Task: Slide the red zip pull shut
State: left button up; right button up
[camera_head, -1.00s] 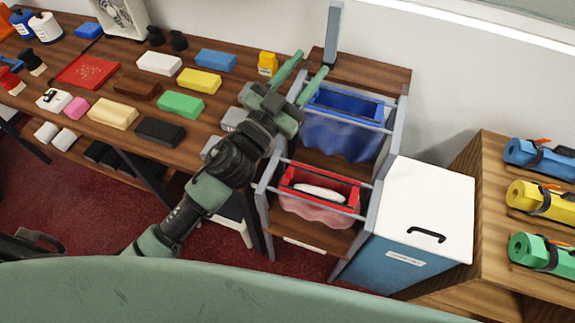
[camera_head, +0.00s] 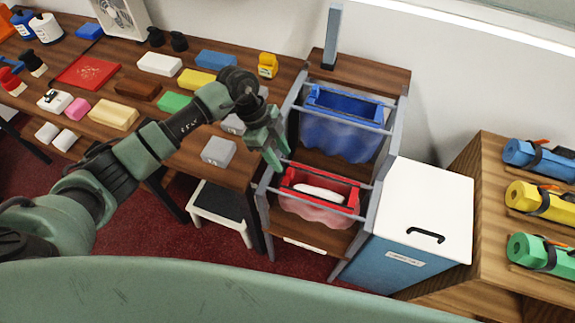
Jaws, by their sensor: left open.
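A red bag (camera_head: 318,212) with a stiff red rim hangs in the lower front of a grey rack (camera_head: 266,212). Its mouth is open, and a white item (camera_head: 320,193) shows inside. Raised red pieces stand at the left end (camera_head: 290,176) and right end (camera_head: 353,196) of the rim; I cannot tell for sure which is the zip pull. My left gripper (camera_head: 279,160) is open and points down, just above and left of the rim's left end. I see nothing between its fingers and cannot tell whether they touch the rim. My right gripper is not in view.
A blue bag (camera_head: 340,135) hangs behind the red one, below a grey post (camera_head: 332,40). Rack rails cross in front of both bags. A white-topped bin (camera_head: 425,200) stands to the right. A table (camera_head: 60,102) with coloured blocks lies left.

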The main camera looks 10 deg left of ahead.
aim_at(289, 171)
pick_arm(q)
jog(key=shift+p+x, duration=0.35)
jog(key=shift+x, duration=2.4)
grip_shut()
